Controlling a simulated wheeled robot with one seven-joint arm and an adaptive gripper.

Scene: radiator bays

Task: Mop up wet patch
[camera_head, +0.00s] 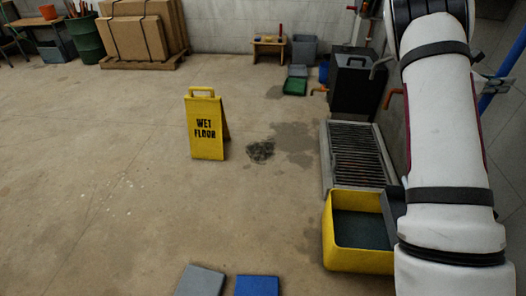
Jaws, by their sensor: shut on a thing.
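The wet patch (294,138) is a dark, irregular stain on the concrete floor, with smaller stains running toward the drain grate. A darker, rough-textured spot (260,151) lies at its left; I cannot tell if it is a thing or part of the wet. A yellow "WET FLOOR" sign (206,126) stands upright to the left of it. A yellow bin (344,259) with a dark inside stands at the lower right. My gripper is not in view; only my white arm shows, on the right. A blue pole (505,68) is partly visible behind my arm.
A metal drain grate (355,156) lies beyond the yellow bin, with a black box (354,84) behind it. A grey pad (201,281) and a blue pad (257,285) show at the bottom edge. Boxes on a pallet (140,62) stand far left. The left floor is clear.

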